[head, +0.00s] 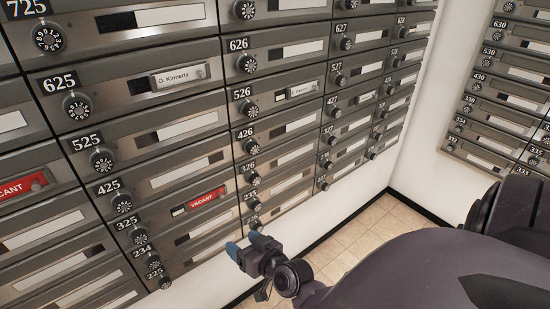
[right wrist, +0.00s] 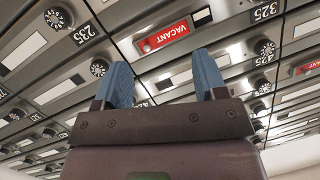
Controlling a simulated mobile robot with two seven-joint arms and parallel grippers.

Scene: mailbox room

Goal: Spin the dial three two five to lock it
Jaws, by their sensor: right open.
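The label 325 (head: 124,222) is on the lower part of the mailbox wall in the head view, with its small dark dial (head: 138,236) at its lower right. The dial's marks are too small to read. My right gripper (head: 245,246) is to the right of this dial, apart from it. Its two blue fingers are open and empty. In the right wrist view the gripper (right wrist: 161,65) points at the mailbox fronts, and the label 325 (right wrist: 266,12) shows at the upper right. Which dial belongs to that label there is hard to tell. My left gripper is not in view.
A red VACANT tag (head: 203,200) is on a door near the gripper. Dial 425 (head: 122,203) is just above dial 325, and dial 225 (head: 165,283) is below. The tiled floor (head: 350,240) is clear. More mailboxes (head: 500,100) are on the right wall.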

